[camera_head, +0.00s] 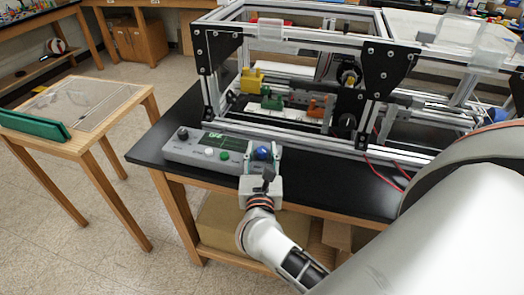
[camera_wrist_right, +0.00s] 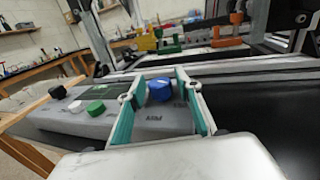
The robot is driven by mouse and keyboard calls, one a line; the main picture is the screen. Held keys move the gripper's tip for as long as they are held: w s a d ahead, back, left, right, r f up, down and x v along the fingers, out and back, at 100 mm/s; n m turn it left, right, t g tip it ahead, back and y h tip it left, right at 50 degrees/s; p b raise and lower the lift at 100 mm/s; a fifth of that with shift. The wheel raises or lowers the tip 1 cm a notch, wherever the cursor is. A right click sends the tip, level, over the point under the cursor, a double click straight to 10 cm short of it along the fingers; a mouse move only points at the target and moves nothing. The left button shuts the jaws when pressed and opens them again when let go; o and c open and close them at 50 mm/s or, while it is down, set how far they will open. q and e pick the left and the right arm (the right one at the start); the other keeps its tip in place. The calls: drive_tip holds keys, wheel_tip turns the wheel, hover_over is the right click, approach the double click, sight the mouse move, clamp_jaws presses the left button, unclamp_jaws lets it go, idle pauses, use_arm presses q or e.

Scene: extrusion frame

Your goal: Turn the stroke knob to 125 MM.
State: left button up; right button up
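The grey control box (camera_head: 190,150) sits on the black bench top. A blue knob (camera_head: 262,153) stands at its right end; in the wrist view this knob (camera_wrist_right: 160,90) has "MM" lettering in front of it, and I take it as the stroke knob. Its pointer setting is too small to read. My right gripper (camera_head: 262,162) is over that end of the box. In the wrist view its two teal-padded fingers (camera_wrist_right: 155,92) stand apart on either side of the blue knob, with gaps showing. My left gripper is not in view.
The box also carries a black knob (camera_head: 183,134), a white button (camera_head: 209,152), a green button (camera_head: 224,155) and a green display (camera_head: 222,141) with unreadable digits. The extrusion frame (camera_head: 300,38) stands close behind. Red wires (camera_head: 385,175) lie at right.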

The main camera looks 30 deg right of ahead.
clamp_jaws()
